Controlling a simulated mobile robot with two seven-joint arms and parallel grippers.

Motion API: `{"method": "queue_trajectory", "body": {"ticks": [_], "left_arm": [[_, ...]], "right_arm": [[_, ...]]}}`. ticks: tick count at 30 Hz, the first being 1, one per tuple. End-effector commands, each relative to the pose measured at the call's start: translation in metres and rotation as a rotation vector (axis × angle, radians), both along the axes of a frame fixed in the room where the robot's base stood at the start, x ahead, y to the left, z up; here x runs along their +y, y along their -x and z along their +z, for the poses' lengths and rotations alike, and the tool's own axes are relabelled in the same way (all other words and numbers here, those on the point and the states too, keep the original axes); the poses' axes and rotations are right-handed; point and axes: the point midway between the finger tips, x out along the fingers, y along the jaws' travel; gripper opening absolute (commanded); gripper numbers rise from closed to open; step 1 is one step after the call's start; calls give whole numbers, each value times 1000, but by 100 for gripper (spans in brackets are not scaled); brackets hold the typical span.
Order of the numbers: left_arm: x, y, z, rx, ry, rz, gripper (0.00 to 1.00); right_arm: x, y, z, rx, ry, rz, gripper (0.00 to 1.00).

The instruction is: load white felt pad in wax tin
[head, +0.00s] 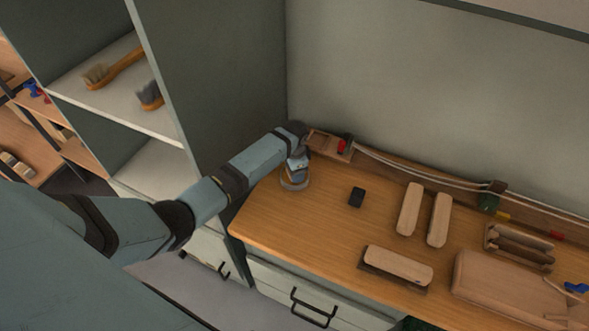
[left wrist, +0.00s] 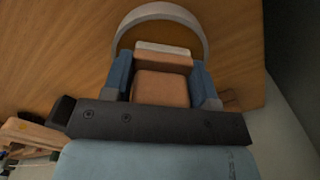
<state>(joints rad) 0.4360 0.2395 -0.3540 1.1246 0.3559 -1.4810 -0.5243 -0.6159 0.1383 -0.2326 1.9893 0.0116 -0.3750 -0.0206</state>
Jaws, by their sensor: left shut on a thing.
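The wax tin (head: 295,185) stands at the left end of the wooden bench. It is a round, pale grey tin, and its curved rim (left wrist: 160,12) shows in the left wrist view. My left gripper (head: 297,168) is over the tin, pointing down. In the left wrist view its blue fingers (left wrist: 163,75) are shut on the felt pad, a brown block with a white far face (left wrist: 163,47). The white face lies within the arc of the rim. I cannot tell whether it touches the wax or is still above it. My right gripper is not in view.
Two wooden blocks (head: 410,209), another on a dark base (head: 398,265) and a large board (head: 505,288) lie farther right. A wooden tray (head: 320,143) is behind the tin. A shelf unit (head: 215,90) stands left.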

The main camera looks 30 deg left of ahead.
Motion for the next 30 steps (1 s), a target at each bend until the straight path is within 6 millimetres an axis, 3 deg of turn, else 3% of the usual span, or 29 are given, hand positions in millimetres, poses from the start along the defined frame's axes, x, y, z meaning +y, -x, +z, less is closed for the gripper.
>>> {"method": "queue_trajectory", "body": {"ticks": [30], "left_arm": [[0,1,-2,2,-1,0,34]], "right_arm": [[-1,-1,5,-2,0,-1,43]]}}
